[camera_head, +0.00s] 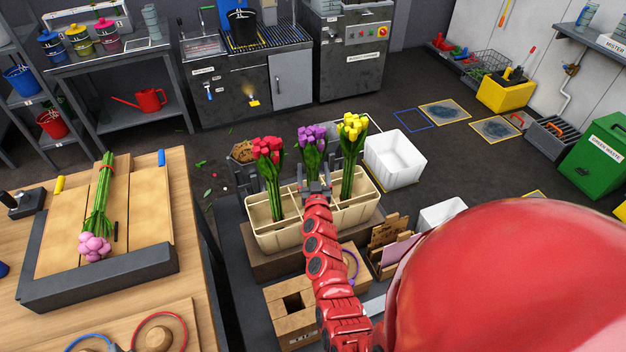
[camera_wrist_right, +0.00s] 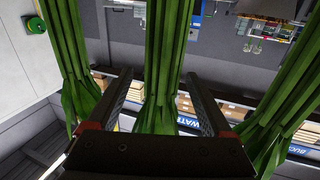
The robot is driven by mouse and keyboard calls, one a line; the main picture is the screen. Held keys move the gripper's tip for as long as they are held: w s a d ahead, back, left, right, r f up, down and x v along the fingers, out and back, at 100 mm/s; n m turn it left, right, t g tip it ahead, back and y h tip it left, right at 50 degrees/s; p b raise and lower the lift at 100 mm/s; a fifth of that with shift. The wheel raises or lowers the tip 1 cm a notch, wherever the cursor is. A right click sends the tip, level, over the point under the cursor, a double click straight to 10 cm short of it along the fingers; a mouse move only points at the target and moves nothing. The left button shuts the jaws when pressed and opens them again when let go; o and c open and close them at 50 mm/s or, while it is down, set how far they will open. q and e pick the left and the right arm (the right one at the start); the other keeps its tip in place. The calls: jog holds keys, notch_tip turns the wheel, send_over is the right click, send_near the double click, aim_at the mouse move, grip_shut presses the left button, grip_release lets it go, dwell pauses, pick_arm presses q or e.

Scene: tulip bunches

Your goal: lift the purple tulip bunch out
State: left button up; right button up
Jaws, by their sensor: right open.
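The purple tulip bunch (camera_head: 312,140) stands upright in the middle of a cream divided crate (camera_head: 283,236), between the red tulip bunch (camera_head: 268,150) and the yellow tulip bunch (camera_head: 352,128). My right gripper (camera_head: 314,185) is at its lower stems, above the crate. In the right wrist view my right gripper (camera_wrist_right: 163,88) is open, with a finger on each side of the middle bunch's green stems (camera_wrist_right: 164,50). The lower stems of the purple bunch are hidden by my gripper in the head view. My left gripper is not in view.
Stems of neighbouring bunches stand close on both sides in the right wrist view. A white empty bin (camera_head: 395,160) is right of the crate. A wooden table (camera_head: 190,225) at left holds a dark-edged tray (camera_head: 105,280) with a pink tulip bunch (camera_head: 97,225). Cardboard boxes (camera_head: 290,312) stand in front of the crate.

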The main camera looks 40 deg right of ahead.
grip_shut()
dwell(0.3)
jog(key=shift+r, duration=0.1)
jog(key=shift+r, duration=0.5)
notch_tip(320, 180, up, 9)
jog(key=shift+f+p, duration=0.1)
jog(key=shift+p, duration=0.6)
